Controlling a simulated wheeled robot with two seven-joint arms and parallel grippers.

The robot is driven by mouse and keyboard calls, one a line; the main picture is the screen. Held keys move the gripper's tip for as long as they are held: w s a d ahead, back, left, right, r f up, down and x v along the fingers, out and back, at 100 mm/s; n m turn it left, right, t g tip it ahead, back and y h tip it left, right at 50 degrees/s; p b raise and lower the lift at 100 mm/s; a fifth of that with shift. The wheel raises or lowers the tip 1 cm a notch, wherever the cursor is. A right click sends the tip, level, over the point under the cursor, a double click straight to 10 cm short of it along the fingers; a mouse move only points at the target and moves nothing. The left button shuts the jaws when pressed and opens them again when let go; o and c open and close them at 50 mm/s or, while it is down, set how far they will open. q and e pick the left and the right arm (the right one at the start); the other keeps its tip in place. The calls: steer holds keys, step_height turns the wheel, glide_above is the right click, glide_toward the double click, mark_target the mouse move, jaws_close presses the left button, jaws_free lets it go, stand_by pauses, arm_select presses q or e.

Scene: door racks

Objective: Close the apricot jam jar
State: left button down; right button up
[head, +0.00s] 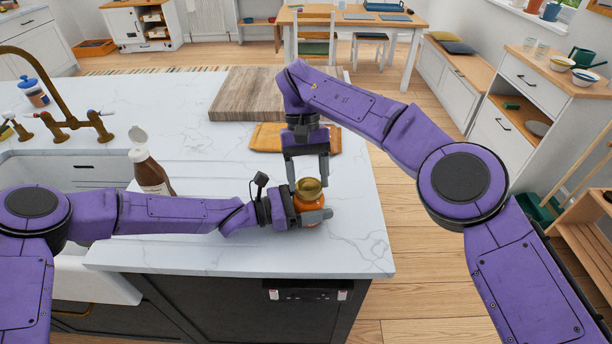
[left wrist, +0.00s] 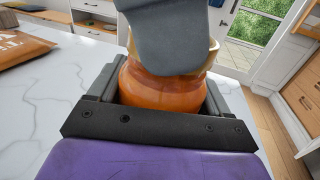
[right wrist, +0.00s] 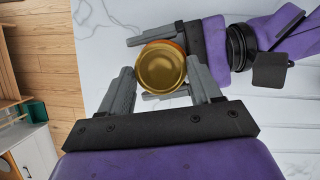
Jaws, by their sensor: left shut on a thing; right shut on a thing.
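The apricot jam jar (head: 308,208) is orange and stands near the right front part of the marble counter. My left gripper (head: 318,213) comes in from the left and is shut around its body. The jar body (left wrist: 160,92) also shows between the fingers in the left wrist view. The gold lid (right wrist: 160,68) is at the jar's top, and my right gripper (head: 308,180) is shut on it from above. The lid lines up with the jar, with an orange edge showing past it. A finger hides much of the rim, so I cannot tell how tightly the lid sits.
An orange packet (head: 265,138) lies behind the jar, with a wooden board (head: 250,92) farther back. A brown bottle (head: 150,172) with a raised pale cap stands by the sink (head: 75,172). The counter's right edge is close to the jar. The counter right of the jar is clear.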

steer(key=o, duration=1)
steer(key=shift+r, duration=2.25)
